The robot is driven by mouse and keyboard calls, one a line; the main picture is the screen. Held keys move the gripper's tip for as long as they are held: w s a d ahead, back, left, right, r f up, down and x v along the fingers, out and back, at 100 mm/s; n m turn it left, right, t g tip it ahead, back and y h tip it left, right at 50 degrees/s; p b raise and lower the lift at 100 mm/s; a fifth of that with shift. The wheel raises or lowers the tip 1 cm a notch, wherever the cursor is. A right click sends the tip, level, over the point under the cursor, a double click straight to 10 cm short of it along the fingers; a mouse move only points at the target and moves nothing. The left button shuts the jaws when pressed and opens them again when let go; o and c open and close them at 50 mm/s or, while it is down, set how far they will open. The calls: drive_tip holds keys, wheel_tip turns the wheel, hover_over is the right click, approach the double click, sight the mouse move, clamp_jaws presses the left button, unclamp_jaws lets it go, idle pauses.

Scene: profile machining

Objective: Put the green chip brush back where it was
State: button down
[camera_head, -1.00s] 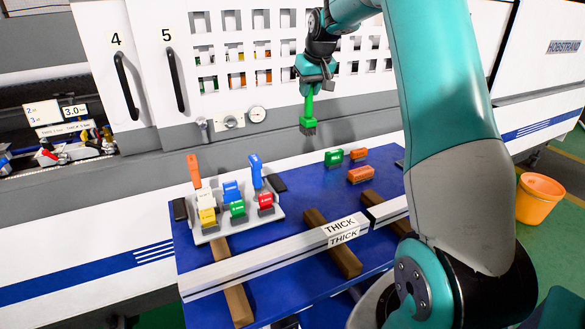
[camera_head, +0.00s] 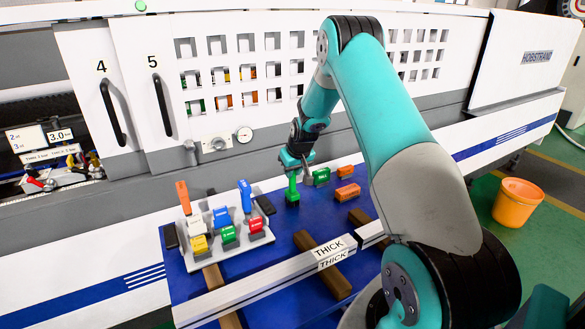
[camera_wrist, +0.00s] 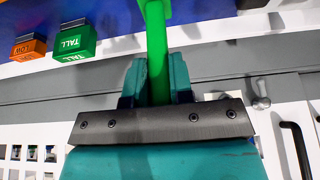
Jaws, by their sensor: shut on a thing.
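The green chip brush (camera_head: 292,190) hangs upright in my gripper (camera_head: 294,163), bristle end down, low over the blue table top (camera_head: 285,222). I cannot tell whether it touches the table. In the wrist view, my gripper (camera_wrist: 157,88) is shut on the green handle (camera_wrist: 157,45); the bristles are out of view there. A pale rack (camera_head: 240,264) to the left holds an upright orange-handled brush (camera_head: 183,197), an upright blue-handled brush (camera_head: 245,195) and several coloured blocks. The brush is to the right of this rack.
A green block (camera_head: 321,177) and two orange blocks (camera_head: 347,193) lie just right of the brush. A long pale bar marked THICK (camera_head: 250,292) crosses the front on wooden supports (camera_head: 322,262). The white machine wall (camera_head: 270,120) stands behind. An orange bucket (camera_head: 516,203) stands on the floor.

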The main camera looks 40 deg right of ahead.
drive_tip(key=shift+f, duration=0.2)
drive_tip(key=c, duration=1)
unclamp_jaws()
